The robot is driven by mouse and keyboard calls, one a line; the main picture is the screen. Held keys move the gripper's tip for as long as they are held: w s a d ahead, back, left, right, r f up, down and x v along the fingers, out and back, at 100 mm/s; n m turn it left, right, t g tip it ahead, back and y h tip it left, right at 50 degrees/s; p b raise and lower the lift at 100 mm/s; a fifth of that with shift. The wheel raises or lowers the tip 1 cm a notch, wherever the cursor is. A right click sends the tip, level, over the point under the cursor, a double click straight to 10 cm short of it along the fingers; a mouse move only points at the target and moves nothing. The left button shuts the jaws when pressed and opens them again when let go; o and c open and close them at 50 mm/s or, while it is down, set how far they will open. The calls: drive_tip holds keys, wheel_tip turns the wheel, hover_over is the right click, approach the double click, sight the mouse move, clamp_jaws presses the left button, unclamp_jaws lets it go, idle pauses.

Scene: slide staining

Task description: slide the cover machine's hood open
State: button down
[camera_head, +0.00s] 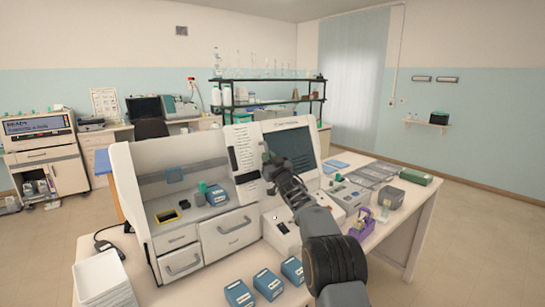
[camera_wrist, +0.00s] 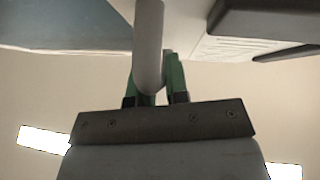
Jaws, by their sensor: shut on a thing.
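The white cover machine (camera_head: 121,170) stands on the bench, with an open-fronted bay on its left, drawers below and a screen on its right. My arm reaches to the machine's middle, in front of the panel between bay and screen. In the wrist view my gripper (camera_wrist: 154,80) has its green fingers closed around a pale grey round bar (camera_wrist: 148,40), which looks like the hood's handle. The fingertips are partly hidden by the bar. In the head view my gripper (camera_head: 269,160) is small and dark, and its grip is hard to see. The hood's outline is not clear.
Several blue boxes (camera_head: 268,284) lie along the bench's front. A stack of white trays (camera_head: 103,280) is at the front left. A purple rack (camera_head: 361,224), a grey box (camera_head: 391,197) and a green box (camera_head: 415,177) stand to the right of my arm.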

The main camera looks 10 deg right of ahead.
drive_tip(key=c, duration=1.1)
unclamp_jaws()
drive_tip(key=b+v, duration=0.6)
drive_tip(key=v, duration=0.7)
drive_tip(key=shift+s+d+f, duration=0.15)
drive_tip(key=shift+s, duration=0.15)
